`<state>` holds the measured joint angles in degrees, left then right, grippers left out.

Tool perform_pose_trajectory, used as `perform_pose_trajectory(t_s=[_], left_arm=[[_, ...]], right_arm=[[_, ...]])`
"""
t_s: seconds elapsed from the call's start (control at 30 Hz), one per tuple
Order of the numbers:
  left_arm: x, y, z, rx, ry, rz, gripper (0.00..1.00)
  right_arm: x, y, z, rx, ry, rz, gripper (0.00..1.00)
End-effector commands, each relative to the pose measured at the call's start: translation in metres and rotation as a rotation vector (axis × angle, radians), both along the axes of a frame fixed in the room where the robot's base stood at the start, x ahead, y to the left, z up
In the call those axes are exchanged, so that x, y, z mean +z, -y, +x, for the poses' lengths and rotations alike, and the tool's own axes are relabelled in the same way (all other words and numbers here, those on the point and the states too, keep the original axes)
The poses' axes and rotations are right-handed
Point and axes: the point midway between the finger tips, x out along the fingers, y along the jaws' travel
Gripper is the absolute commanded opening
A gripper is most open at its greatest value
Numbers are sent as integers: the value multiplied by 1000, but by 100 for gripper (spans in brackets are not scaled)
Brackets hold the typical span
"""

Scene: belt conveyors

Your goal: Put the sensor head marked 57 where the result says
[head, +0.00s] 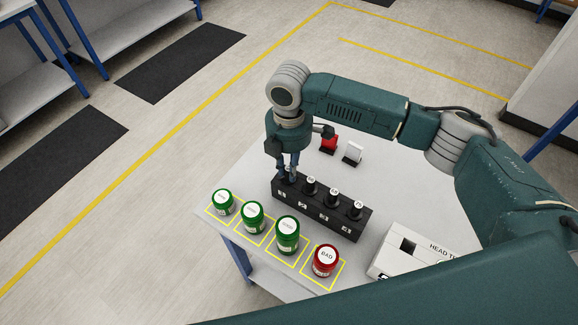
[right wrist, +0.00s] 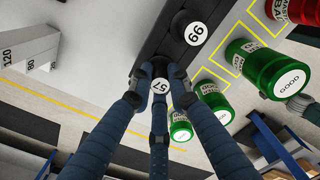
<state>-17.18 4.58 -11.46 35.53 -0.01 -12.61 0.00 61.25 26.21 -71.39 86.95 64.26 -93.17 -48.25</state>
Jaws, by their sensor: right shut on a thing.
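My right gripper (head: 288,176) points down at the far left end of a black rack (head: 318,217) on the table. In the right wrist view its fingers (right wrist: 160,82) are shut on the dark sensor head marked 57 (right wrist: 161,87), whose round white label faces the camera. I cannot tell whether the head is clear of its slot. Other black heads with white tops (head: 334,196) stand in the rack. In front are green jars (head: 253,217), with GOOD on the labels I can read, and a red jar (head: 325,261) marked BAD, each in a yellow outline. My left gripper is out of view.
A white box (head: 415,250) lettered HEAD T…, partly hidden by my arm, stands right of the rack. A red item (head: 329,144) and a white item (head: 352,153) stand behind it. Bare table lies between box and rack.

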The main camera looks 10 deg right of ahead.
Motion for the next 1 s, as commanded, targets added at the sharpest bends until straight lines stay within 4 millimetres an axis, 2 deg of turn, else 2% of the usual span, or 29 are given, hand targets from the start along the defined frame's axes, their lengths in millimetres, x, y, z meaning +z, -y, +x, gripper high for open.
perform_pose_trajectory(t_s=[0.17,0.2,0.3,0.67,0.83,1.0], left_arm=[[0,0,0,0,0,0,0],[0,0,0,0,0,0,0],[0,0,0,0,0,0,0],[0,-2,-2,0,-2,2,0],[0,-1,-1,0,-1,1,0],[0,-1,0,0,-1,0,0]], right_arm=[[0,0,0,0,0,0,0],[0,0,0,0,0,0,19],[0,0,0,0,0,0,39],[4,0,0,0,1,0,39],[28,0,1,1,3,1,39],[65,0,1,1,5,2,39]])
